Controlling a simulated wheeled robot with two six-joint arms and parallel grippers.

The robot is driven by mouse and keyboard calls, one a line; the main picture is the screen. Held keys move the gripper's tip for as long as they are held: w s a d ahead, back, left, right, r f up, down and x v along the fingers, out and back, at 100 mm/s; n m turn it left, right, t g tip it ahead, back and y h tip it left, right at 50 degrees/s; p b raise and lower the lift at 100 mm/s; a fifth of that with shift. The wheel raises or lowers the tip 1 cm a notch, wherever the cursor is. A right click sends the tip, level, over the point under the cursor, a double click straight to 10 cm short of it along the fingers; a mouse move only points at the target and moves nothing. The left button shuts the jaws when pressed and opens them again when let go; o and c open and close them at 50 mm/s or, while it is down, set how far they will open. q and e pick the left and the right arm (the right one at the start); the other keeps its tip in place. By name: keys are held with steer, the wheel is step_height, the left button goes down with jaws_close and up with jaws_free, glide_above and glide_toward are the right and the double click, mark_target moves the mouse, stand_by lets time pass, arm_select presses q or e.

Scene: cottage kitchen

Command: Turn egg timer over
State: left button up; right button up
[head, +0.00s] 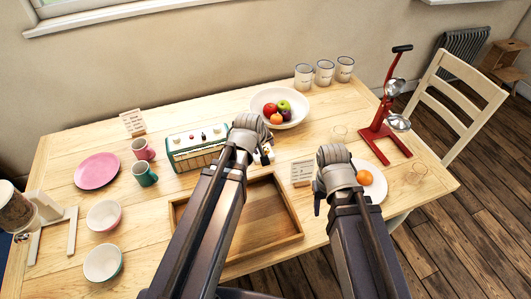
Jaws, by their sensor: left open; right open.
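A clear container with brown contents and a pale end (15,207) shows at the far left, cut off by the picture edge. It sits at a white frame (70,232) and is the likeliest egg timer, though I cannot be sure. My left gripper (262,150) is open beside the right end of the green-and-white box, well to the right of the container. My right gripper (322,188) is open near the plate with the orange. Neither gripper appears to hold anything. The arms hide part of the wooden tray.
Around me are a green-and-white box (188,155), fruit bowl (265,96), wooden tray (288,236), orange plate (378,190) and red stand (384,132). Mugs (143,150), a pink plate (97,170) and two bowls (103,263) lie left.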

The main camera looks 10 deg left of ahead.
mark_target(266, 150)
arm_select(q)
steer(key=b+x, duration=0.3)
steer(key=x, duration=0.2)
steer(key=shift+b, duration=0.3)
arm_select(e)
step_height(266, 150, down, 4)
steer(key=shift+f, duration=0.2)
arm_select(q)
jaws_close()
